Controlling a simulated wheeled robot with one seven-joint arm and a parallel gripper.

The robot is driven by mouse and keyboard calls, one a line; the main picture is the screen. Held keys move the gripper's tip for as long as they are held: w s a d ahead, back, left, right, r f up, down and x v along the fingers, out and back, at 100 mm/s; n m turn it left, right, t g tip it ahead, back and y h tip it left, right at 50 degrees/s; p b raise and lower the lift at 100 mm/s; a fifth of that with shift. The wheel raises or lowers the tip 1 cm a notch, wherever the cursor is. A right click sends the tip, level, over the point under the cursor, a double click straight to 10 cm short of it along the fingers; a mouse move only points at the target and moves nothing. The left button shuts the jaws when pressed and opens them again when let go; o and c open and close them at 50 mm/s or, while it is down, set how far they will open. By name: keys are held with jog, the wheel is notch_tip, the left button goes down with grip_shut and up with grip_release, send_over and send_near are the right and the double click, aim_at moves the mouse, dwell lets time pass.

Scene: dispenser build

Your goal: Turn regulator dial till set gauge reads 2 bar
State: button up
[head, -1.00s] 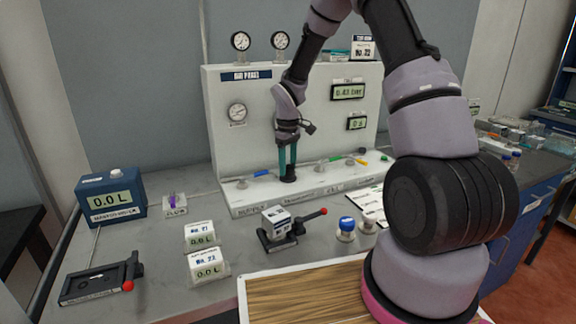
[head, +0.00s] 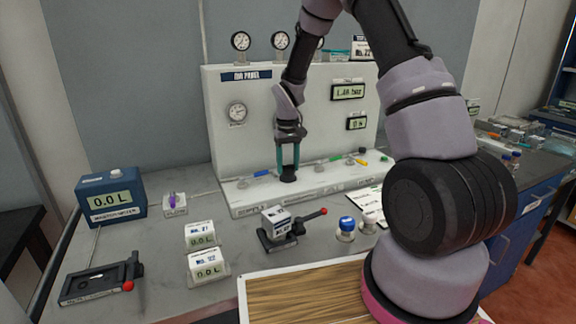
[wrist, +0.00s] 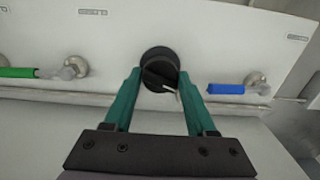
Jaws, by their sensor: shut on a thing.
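The black regulator dial (head: 288,179) sits on the low ledge of the white air panel (head: 226,150). It also shows in the wrist view (wrist: 159,62), with a pale pointer mark at its lower right. My gripper (head: 288,168) comes down from above and is shut on the dial. In the wrist view, its teal fingers (wrist: 160,76) lie on either side of the dial. The upper digital display (head: 348,92) on the panel reads about 1.4 bar; its last digit is blurred. My arm hides part of the panel's middle.
A blue-handled valve (wrist: 236,88) and a green-handled valve (wrist: 40,71) flank the dial. A round gauge (head: 237,113) and a lower display (head: 357,123) are on the panel. A lever fixture (head: 280,233) and small meters (head: 203,266) stand in front.

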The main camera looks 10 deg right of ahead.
jog(key=o, duration=1.4)
jog(key=shift+c, duration=0.2)
notch_tip(320, 180, up, 11)
notch_tip(320, 180, up, 8)
jog(key=m+t, duration=0.1)
send_over(288, 165)
jog(key=s+d, duration=0.2)
jog(key=s, duration=0.2)
jog(key=s+d+r+m+t+y, duration=0.1)
jog(key=s+d+r+m+t, duration=0.25)
jog(key=s+r, duration=1)
jog(key=s+m+t+y, duration=0.1)
jog(key=s+m+t, duration=0.1)
jog(key=s, duration=0.8)
jog(key=shift+s+d+t, duration=0.15)
jog(key=shift+d+t, duration=0.2)
jog(key=shift+r, duration=0.1)
